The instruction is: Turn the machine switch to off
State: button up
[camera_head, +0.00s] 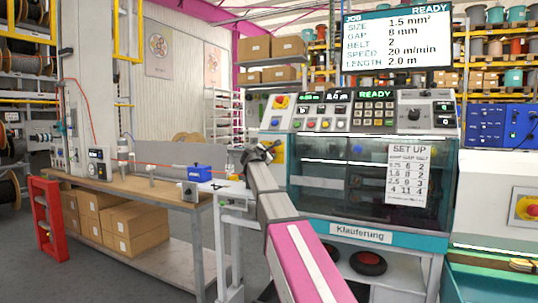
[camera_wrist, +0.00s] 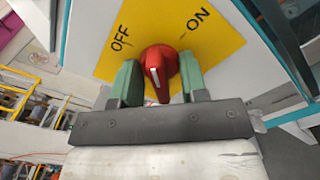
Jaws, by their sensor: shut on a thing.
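The machine switch (camera_wrist: 158,62) is a red knob with a white mark, on a yellow plate (camera_wrist: 215,50) lettered OFF at left and ON at right. In the wrist view my gripper (camera_wrist: 158,80) has its two green fingers on either side of the knob, shut on it. The white mark faces toward the camera, and I cannot tell which word it points to. In the head view my gripper (camera_head: 262,152) is at the left side of the teal and white machine (camera_head: 340,225), and hides the switch. A piece of the yellow plate (camera_head: 279,150) shows beside it.
The machine's control panel (camera_head: 375,112) and the job screen (camera_head: 395,40) both read READY. A workbench (camera_head: 130,190) with a blue device (camera_head: 200,173) and a red cable stands at the left. A red rack (camera_head: 47,220) is on the floor.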

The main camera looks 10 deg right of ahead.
jog(key=n, duration=0.3)
jog(key=shift+n, duration=0.3)
jog(key=n, duration=0.4)
jog(key=o, duration=0.7)
jog(key=shift+n, duration=0.3)
jog(key=shift+s, duration=0.1)
jog(key=v, duration=0.8)
